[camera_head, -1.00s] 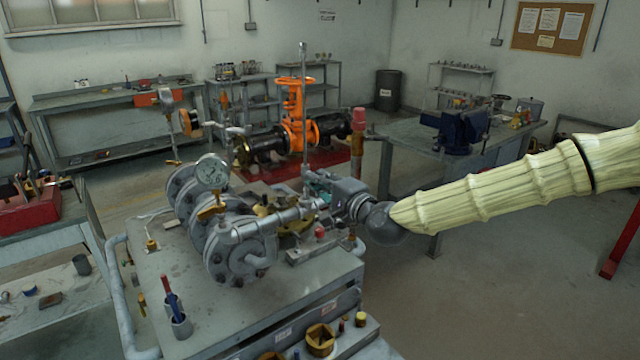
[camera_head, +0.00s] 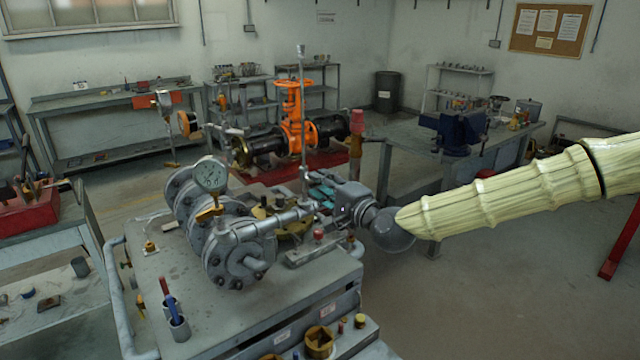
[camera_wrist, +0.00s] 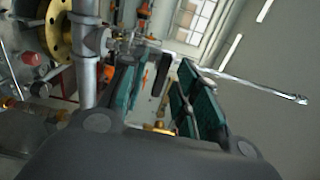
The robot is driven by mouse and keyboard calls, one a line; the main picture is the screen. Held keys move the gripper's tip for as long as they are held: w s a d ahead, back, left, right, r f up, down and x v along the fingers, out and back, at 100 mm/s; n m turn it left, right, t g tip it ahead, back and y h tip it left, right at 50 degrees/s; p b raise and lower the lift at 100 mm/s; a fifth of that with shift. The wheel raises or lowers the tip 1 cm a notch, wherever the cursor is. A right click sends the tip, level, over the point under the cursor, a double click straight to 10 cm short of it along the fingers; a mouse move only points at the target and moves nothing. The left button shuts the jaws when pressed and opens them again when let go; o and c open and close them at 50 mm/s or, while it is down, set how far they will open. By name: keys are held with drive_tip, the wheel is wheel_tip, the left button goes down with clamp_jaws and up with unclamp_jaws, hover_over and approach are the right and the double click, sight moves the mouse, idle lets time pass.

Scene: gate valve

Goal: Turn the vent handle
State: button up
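My gripper (camera_head: 320,191) is at the right side of the upright vent pipe (camera_head: 304,130), above the grey bench. In the wrist view its teal-padded fingers (camera_wrist: 157,78) stand apart with a gap between them. A small dark lever (camera_wrist: 159,80), which looks like the vent handle, shows in that gap near the fingertips. It seems joined to a metal fitting (camera_wrist: 124,45) on the pipe. I cannot tell whether a finger touches it. In the head view the handle is too small or hidden by my gripper.
A pressure gauge (camera_head: 211,174) and grey flanged valve body (camera_head: 240,255) stand left of my gripper. A red-capped post (camera_head: 357,130) rises close behind it. An orange gate valve (camera_head: 297,125) stands farther back.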

drive_tip(key=v, duration=1)
drive_tip(key=shift+s+d, duration=0.15)
drive_tip(key=shift+d, duration=0.05)
